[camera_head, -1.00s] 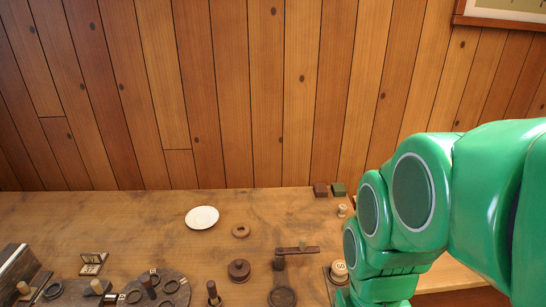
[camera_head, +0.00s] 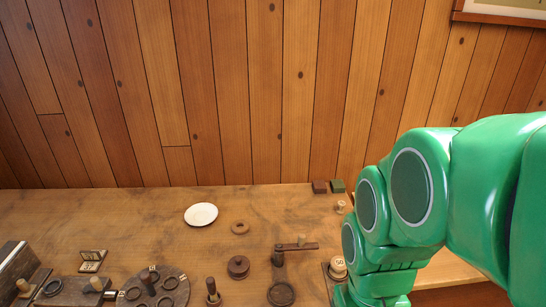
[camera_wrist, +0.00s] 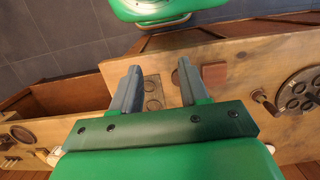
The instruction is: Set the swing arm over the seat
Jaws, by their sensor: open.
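The swing arm (camera_head: 300,246) is a dark wooden bar with a small knob on it. It extends to the right from the top of a dark upright post (camera_head: 278,259) in the head view. A round, dark, ringed seat (camera_head: 281,294) lies at the near end of the same fixture, and the bar points away from it. My gripper (camera_wrist: 158,66) shows in the wrist view with its two grey fingers apart and nothing between them. It is hidden in the head view behind or below my green arm.
A white plate (camera_head: 201,214), a wooden ring (camera_head: 240,227) and a dark spool (camera_head: 238,266) stand left of the fixture. A disc with pegs and rings (camera_head: 158,291) is at the front left. A pale round piece (camera_head: 338,266) stands right, close to my arm. The back left bench is clear.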

